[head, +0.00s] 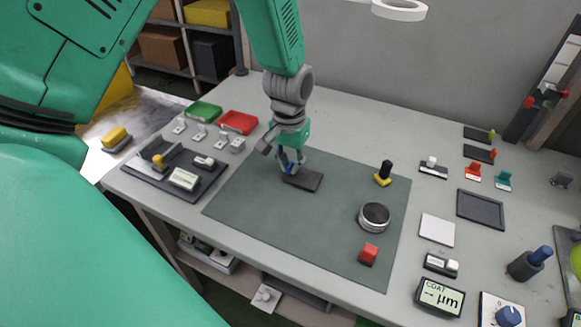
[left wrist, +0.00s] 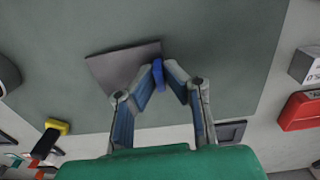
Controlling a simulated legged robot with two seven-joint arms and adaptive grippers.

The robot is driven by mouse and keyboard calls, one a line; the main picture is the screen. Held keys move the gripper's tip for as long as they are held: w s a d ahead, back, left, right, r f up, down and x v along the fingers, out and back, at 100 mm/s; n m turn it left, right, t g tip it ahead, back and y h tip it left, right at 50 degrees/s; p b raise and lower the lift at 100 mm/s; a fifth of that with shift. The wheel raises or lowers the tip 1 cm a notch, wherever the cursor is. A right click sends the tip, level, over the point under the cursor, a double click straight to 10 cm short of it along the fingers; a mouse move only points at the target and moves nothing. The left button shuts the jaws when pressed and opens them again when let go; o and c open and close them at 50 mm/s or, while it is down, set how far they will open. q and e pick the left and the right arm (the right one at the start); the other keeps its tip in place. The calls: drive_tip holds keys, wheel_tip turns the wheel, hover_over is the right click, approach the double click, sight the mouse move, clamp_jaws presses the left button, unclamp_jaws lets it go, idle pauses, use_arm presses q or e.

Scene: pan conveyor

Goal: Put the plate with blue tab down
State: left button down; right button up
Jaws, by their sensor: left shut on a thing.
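The plate (head: 305,181) is a thin dark grey rectangle with a blue tab. It is at the left part of the green-grey mat (head: 330,235), and its blue tab also shows in the left wrist view (left wrist: 158,75). My left gripper (head: 290,169) is shut on the blue tab, its fingers pointing down. In the left wrist view the plate (left wrist: 120,68) extends to the left from the fingertips, looking slightly tilted. I cannot tell whether the plate touches the mat or hangs just above it. My right gripper is not in view.
Red (head: 238,122) and green (head: 204,111) trays lie at the back left. Two dark plates with coloured tabs (head: 478,153) lie at the far right. The mat's middle is clear.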

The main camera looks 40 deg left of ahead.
use_arm(q)
drive_tip(key=shift+w+d+f, duration=0.1)
drive_tip(key=shift+d+f, duration=0.2)
drive_tip(key=shift+f, duration=0.1)
drive_tip(key=shift+d+r, duration=0.15)
drive_tip(key=shift+d, duration=0.4)
drive_tip(key=shift+a, duration=0.1)
drive_tip(key=c, duration=1.7)
unclamp_jaws()
drive_tip(key=shift+a+f, duration=0.3)
drive_tip(key=shift+a, duration=0.35)
